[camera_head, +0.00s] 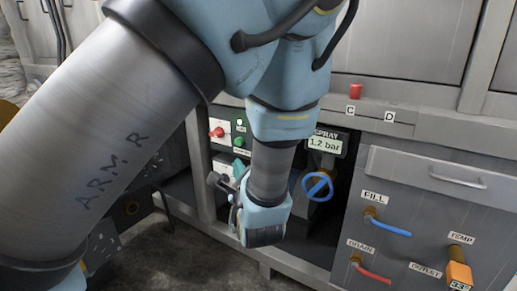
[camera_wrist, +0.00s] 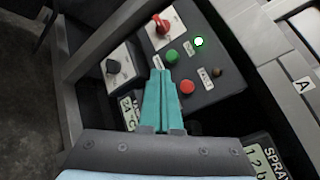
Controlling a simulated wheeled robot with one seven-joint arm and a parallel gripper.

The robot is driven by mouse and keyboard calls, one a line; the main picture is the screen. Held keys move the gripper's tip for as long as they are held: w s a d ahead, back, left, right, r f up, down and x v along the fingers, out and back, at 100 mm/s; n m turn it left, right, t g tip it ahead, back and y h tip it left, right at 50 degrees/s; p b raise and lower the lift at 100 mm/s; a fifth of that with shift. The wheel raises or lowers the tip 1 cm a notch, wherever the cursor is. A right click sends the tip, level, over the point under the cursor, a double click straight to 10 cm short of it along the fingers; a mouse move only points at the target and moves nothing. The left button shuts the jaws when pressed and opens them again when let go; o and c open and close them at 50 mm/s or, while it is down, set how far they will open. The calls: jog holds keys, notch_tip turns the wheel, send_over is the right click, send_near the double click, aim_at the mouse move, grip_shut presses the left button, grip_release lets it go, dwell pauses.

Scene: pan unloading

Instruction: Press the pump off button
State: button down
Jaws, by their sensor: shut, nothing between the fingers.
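In the wrist view a grey control panel (camera_wrist: 210,92) carries a green button (camera_wrist: 172,56) and a red button (camera_wrist: 187,86), which is probably the pump off button. Its small labels are too small to read. A lit green lamp (camera_wrist: 198,41) and an unlit brownish lamp (camera_wrist: 217,71) sit beside the buttons. My gripper (camera_wrist: 160,72) is shut and empty, its teal fingertips appearing just left of the two buttons. I cannot tell whether they touch the panel. In the head view the green button (camera_head: 238,141) shows, while my arm partly covers the panel.
A red rotary switch (camera_wrist: 161,24) and a black knob (camera_wrist: 114,67) sit close to the fingers. A spray display (camera_head: 325,144) reads 1.2 bar, above a blue valve wheel (camera_head: 318,186). A drawer front with fill and drain taps (camera_head: 385,225) stands at right.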

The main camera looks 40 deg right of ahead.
jog(key=w+d, duration=0.2)
jog(key=d, duration=0.5)
jog(key=shift+d, duration=0.25)
dwell(1.9)
jog(key=shift+w+d, duration=0.1)
jog(key=shift+d, duration=0.15)
jog(key=shift+w+d, duration=0.1)
jog(key=shift+d, duration=0.4)
dwell(0.7)
jog(key=shift+a, duration=0.15)
jog(key=shift+s+a, duration=0.25)
jog(key=shift+a, duration=0.5)
jog(key=shift+s+a+b, duration=0.1)
jog(key=shift+s+a, duration=0.1)
jog(key=shift+a, duration=0.6)
jog(key=shift+s+a+b, duration=0.15)
jog(key=shift+s+a, duration=0.1)
jog(key=shift+a, duration=0.55)
jog(key=shift+s+a+b, duration=0.1)
jog(key=shift+s+a, duration=0.1)
jog(key=shift+a, duration=0.6)
jog(key=shift+w, duration=0.1)
